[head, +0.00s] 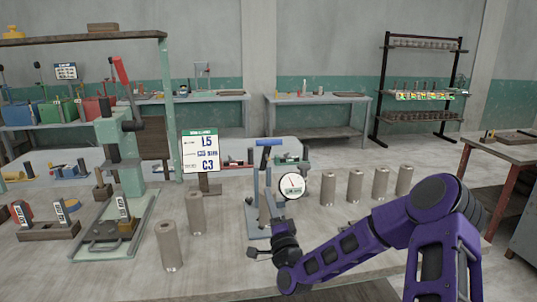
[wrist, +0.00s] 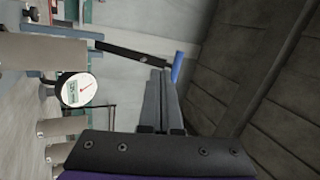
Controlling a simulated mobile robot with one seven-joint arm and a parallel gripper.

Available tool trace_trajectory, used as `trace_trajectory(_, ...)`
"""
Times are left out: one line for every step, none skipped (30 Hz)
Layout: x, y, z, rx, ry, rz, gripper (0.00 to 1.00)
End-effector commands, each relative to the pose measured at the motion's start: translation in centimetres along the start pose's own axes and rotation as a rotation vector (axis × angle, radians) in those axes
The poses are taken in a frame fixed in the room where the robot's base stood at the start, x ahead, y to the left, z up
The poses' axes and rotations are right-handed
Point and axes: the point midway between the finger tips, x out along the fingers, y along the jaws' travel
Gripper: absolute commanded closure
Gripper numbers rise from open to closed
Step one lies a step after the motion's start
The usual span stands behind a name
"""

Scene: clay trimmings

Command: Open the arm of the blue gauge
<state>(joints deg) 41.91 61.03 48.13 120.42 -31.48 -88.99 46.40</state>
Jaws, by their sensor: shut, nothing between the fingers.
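The blue gauge (head: 255,231) stands on the bench in the middle of the head view, with a round white dial (head: 293,186). A beige cylinder (head: 264,208) stands within it. A blue handle (head: 268,142) shows at its top. In the wrist view the gauge's arm is a dark bar (wrist: 130,54) ending in the blue handle (wrist: 177,67); the dial (wrist: 77,89) is to the left. My gripper (wrist: 160,75) is shut and empty, its fingertips close by the bar near the handle. I cannot tell whether they touch. In the head view my gripper (head: 281,222) is in front of the gauge, partly hiding it.
Several beige cylinders (head: 355,186) stand right of the gauge, and two (head: 196,213) stand left. A sign (head: 200,151) reading L5 and C3 is behind. A green press (head: 120,155) with a red lever stands at left. Bare bench lies in front of the left cylinders.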

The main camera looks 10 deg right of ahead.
Motion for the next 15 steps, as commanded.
trace_trajectory(-0.7,-0.6,-0.8,0.047,0.042,-0.035,1.00)
trace_trajectory(-1.0,-1.1,-1.2,0.069,0.063,-0.056,1.00)
trace_trajectory(-1.4,-1.6,-1.6,0.092,0.085,-0.079,1.00)
trace_trajectory(-1.5,-1.9,-1.9,0.104,0.099,-0.094,1.00)
trace_trajectory(-1.6,-2.2,-2.0,0.114,0.108,-0.104,1.00)
trace_trajectory(-1.7,-2.4,-2.2,0.122,0.118,-0.115,1.00)
trace_trajectory(-1.6,-2.5,-2.3,0.125,0.121,-0.119,1.00)
trace_trajectory(-1.5,-2.6,-2.4,0.126,0.123,-0.122,1.00)
trace_trajectory(-1.1,-2.7,-2.4,0.127,0.123,-0.124,1.00)
trace_trajectory(-0.8,-2.8,-2.5,0.126,0.123,-0.124,1.00)
trace_trajectory(-0.4,-2.8,-2.5,0.125,0.122,-0.123,1.00)
trace_trajectory(0.3,-2.9,-2.6,0.125,0.122,-0.124,1.00)
trace_trajectory(0.8,-3.0,-2.7,0.125,0.123,-0.124,1.00)
trace_trajectory(1.4,-3.1,-2.7,0.125,0.122,-0.123,1.00)
trace_trajectory(2.2,-3.2,-2.8,0.124,0.122,-0.124,1.00)
